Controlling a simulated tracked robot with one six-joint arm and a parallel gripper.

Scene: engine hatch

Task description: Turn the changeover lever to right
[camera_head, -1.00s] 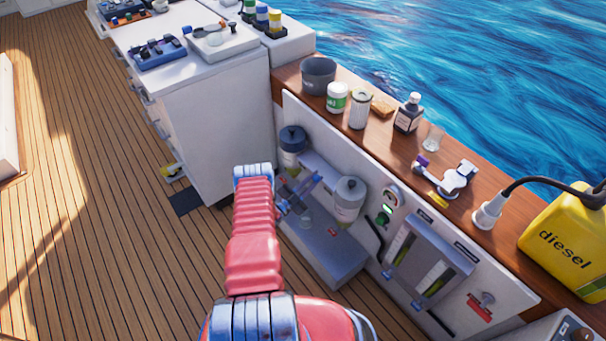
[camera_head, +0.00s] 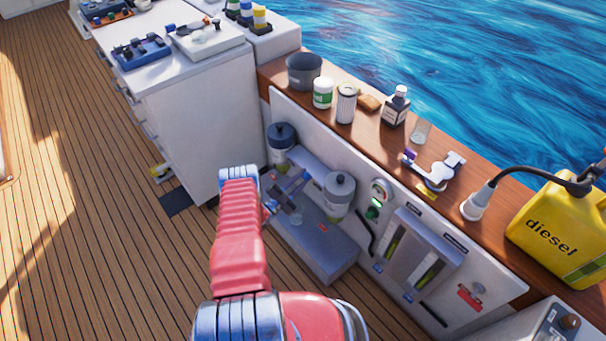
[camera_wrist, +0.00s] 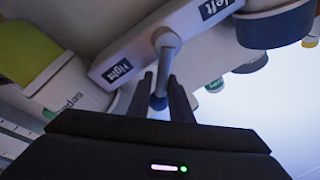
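The changeover lever (camera_wrist: 167,70) is a grey rod with a ball-shaped end, pivoted on a pale bar (camera_wrist: 125,60) in the wrist view. The bar carries a "left" label (camera_wrist: 214,8) at the upper right and a "right" label (camera_wrist: 118,70) at the lower left. The rod points toward my gripper (camera_wrist: 162,95), between the labels. My gripper's dark fingers stand on either side of the ball end, apart, with a narrow gap visible at the left. In the head view my gripper (camera_head: 286,194) is in front of the two separator canisters (camera_head: 281,148) and (camera_head: 340,192); the lever is too small to make out.
A grey tray (camera_head: 330,262) lies below the canisters. A wooden ledge (camera_head: 360,125) above holds cans, a bottle and a yellow diesel can (camera_head: 555,228). A white cabinet (camera_head: 205,125) stands at left.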

